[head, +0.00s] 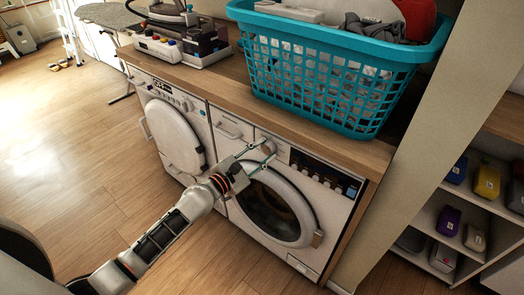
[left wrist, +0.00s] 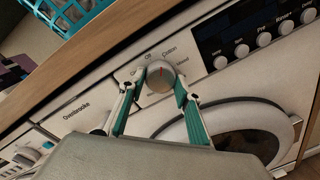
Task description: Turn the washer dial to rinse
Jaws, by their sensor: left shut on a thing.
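The washer (head: 310,190) is the white front-loader on the right under the wooden counter, with its round door closed. Its round silver dial (head: 268,145) is on the upper panel, left of the dark button panel. My left gripper (head: 266,153) reaches it from the lower left, shut on the dial. In the left wrist view the dial (left wrist: 160,76) sits between the green-padded fingers (left wrist: 155,88) and shows a small red mark. Small labels ring it; "Off" and "Cotton" seem legible above it. I cannot make out a rinse label. My right gripper is not in view.
A teal laundry basket (head: 330,68) stands on the wooden counter (head: 225,88) above the washer. A second white machine (head: 168,125) is on the left. Shelves with small boxes (head: 447,222) are at the right.

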